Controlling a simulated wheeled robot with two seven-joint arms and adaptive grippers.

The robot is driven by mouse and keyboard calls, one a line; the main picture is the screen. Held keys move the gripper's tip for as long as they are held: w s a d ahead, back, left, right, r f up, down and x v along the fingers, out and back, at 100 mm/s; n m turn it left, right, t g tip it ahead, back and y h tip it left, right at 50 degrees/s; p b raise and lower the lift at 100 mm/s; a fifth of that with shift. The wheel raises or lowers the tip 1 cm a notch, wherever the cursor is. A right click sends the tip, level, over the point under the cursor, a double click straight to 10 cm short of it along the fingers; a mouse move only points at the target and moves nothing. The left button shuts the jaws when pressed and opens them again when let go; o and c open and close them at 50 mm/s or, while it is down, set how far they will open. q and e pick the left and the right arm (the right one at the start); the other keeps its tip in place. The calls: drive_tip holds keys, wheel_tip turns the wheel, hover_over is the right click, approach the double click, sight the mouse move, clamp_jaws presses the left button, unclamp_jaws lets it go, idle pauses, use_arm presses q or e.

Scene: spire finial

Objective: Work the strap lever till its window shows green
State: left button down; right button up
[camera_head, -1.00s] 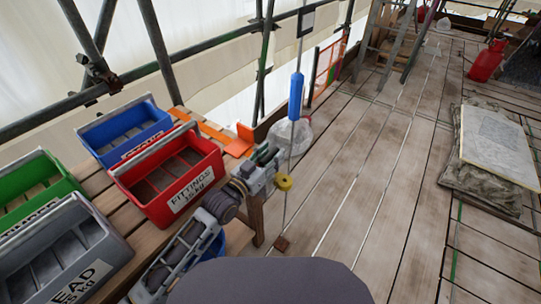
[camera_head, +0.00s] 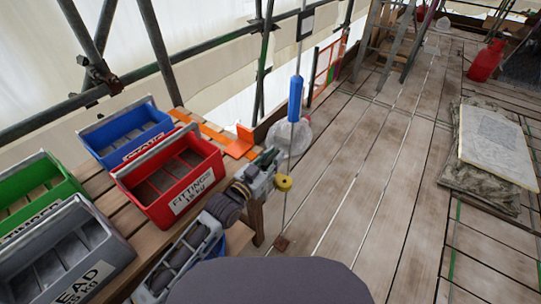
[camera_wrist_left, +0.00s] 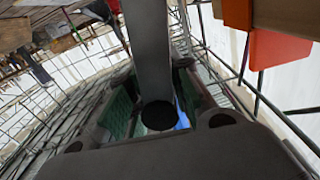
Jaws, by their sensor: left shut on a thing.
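My left gripper (camera_head: 268,163) is at the right edge of the wooden bench, beside a thin upright line. In the left wrist view its green-padded fingers (camera_wrist_left: 155,105) are on either side of a long grey bar (camera_wrist_left: 152,50), which looks like the strap lever, with a black round end. The gripper is shut on it, though the contact is partly hidden. A blue sleeve (camera_head: 295,98) and a yellow round piece (camera_head: 284,183) are on the upright line. I cannot make out a window showing green. My right gripper is not in view.
Red (camera_head: 178,190), blue (camera_head: 125,133), green (camera_head: 70,190) and grey (camera_head: 110,243) bins stand on the bench left of my arm. An orange bracket (camera_head: 241,142) is just behind the gripper. The plank floor (camera_head: 370,190) to the right is mostly clear.

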use_arm(q)
drive_tip(key=shift+s+d+f+m+p, duration=0.25)
drive_tip(key=shift+s+d+m+p, duration=0.3)
drive_tip(key=shift+m, duration=0.2)
drive_tip(key=shift+s+d+f+m+p, duration=0.25)
drive_tip(key=shift+d+m+p, duration=0.2)
drive_tip(key=shift+d+m, duration=0.25)
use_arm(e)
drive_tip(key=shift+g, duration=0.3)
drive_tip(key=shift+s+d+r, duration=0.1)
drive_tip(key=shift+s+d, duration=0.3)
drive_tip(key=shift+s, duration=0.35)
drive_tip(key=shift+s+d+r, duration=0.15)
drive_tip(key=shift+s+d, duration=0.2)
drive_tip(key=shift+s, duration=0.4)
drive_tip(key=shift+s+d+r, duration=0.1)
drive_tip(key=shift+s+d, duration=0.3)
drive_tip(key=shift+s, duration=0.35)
use_arm(q)
drive_tip(key=c, duration=1.3)
unclamp_jaws()
drive_tip(key=shift+r, duration=0.1)
drive_tip(key=shift+o, duration=0.2)
drive_tip(key=shift+s+a, duration=0.1)
drive_tip(key=shift+a, duration=0.05)
drive_tip(key=v, duration=1.1)
drive_tip(key=shift+s+a, duration=0.15)
drive_tip(key=shift+s, duration=0.2)
